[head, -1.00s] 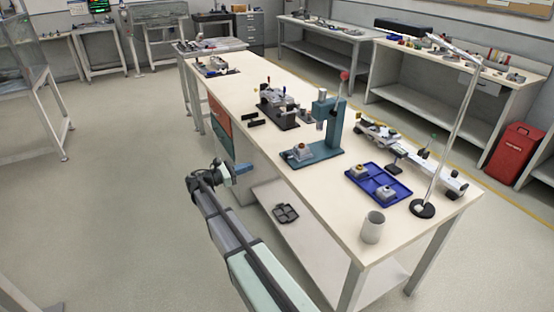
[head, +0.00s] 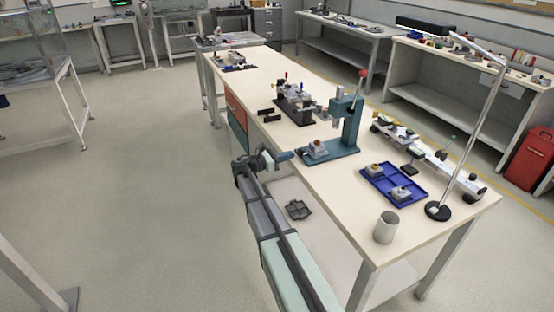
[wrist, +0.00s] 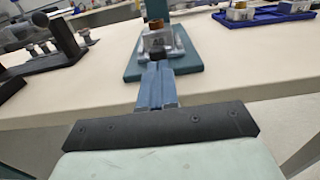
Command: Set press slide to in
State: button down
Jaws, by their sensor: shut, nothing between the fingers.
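The teal press (head: 345,124) stands on the long bench with a red-knobbed lever at its top. Its slide (head: 317,149), a light grey block carrying a small part with an orange-brown top, sits at the front of the teal base, on the side toward my arm. In the wrist view the slide (wrist: 161,47) is straight ahead, with a dark mark on its front face.
A blue tray (head: 403,199) with two grey blocks lies right of the press. A grey cup (head: 386,227) and a lamp base (head: 437,211) stand near the bench's right end. A dark fixture (head: 293,106) stands left of the press. The bench front before the press is clear.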

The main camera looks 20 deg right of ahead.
aim_at(299, 152)
jog(key=shift+d, duration=1.2)
jog(key=shift+d, duration=2.3)
jog(key=shift+a, duration=0.15)
